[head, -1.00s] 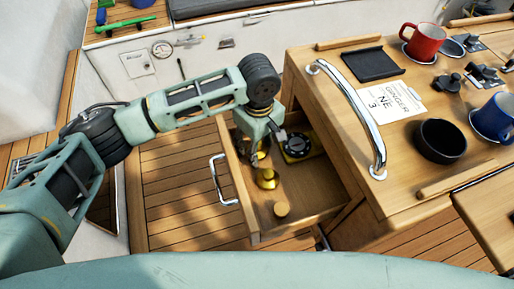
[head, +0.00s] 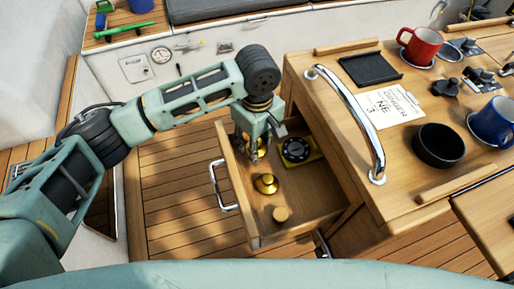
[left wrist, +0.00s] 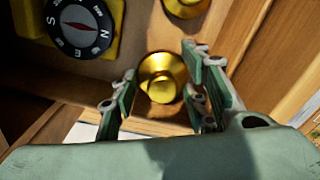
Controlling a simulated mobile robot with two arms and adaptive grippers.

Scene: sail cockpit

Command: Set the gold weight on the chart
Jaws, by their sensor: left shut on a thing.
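My left gripper (head: 257,156) is over the open drawer (head: 309,205). It is shut on a gold weight (left wrist: 162,77), a round, stepped piece that shows between the fingers in the left wrist view. In the head view the fingers partly hide this weight. A second gold weight (head: 267,183) sits on the drawer floor, and its edge also shows at the top of the left wrist view (left wrist: 187,5). I cannot tell which thing is the chart; a white printed card (head: 390,106) lies on the table. My right gripper is not in view.
A compass (head: 297,149) with a yellow base lies in the drawer, beside the gripper. A wooden knob (head: 281,214) is nearer. A chrome rail (head: 352,115) runs along the table edge. A black bowl (head: 439,145), red mug (head: 420,46) and blue mug (head: 494,122) stand on the table.

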